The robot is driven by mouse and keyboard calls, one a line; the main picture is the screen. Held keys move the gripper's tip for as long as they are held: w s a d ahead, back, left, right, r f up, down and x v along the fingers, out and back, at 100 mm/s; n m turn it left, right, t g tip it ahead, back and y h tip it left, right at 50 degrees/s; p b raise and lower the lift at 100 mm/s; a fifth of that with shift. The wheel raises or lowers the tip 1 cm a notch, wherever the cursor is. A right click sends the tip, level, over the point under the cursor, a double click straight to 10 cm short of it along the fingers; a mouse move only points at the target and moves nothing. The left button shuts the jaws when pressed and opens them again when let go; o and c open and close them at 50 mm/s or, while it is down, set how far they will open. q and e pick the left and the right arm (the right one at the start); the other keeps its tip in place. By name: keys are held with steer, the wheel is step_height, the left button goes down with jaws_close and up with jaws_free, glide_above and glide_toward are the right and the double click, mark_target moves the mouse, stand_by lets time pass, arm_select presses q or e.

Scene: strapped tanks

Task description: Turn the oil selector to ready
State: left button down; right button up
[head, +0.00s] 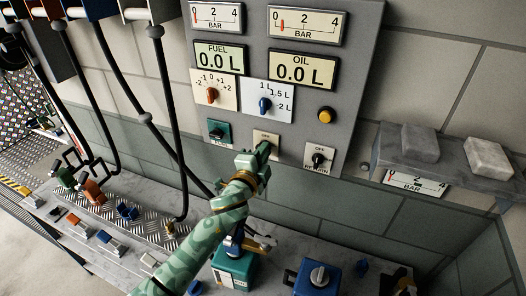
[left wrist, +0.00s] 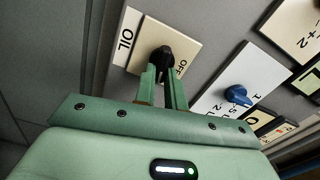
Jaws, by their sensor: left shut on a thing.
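The oil selector is a black knob on a cream plate (head: 266,137) low on the grey panel, between the fuel and return selectors. In the left wrist view its knob (left wrist: 164,57) stands on the plate marked OIL and OFF. My left gripper (head: 263,150) is shut on this knob, one finger on each side; the fingers also show in the left wrist view (left wrist: 163,85). The rest of the plate's lettering is hidden or unreadable, and I cannot tell exactly which mark the knob points to. My right gripper is not in view.
The fuel selector (head: 217,130) is left of my gripper and the return selector (head: 319,158) right of it. Above are a blue litre dial (head: 265,104), an orange dial (head: 212,95), an orange button (head: 326,115) and the 0.0 L oil display (head: 303,68). A grey shelf (head: 440,155) juts out right.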

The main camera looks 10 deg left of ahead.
arm_select(q)
steer(key=shift+f+m, duration=0.15)
steer(key=shift+m, duration=0.95)
steer(key=c, duration=1.5)
jaws_free()
steer(key=shift+o, duration=0.2)
steer(key=s+a, duration=0.3)
steer(key=s, duration=1.3)
steer(key=shift+b, duration=0.4)
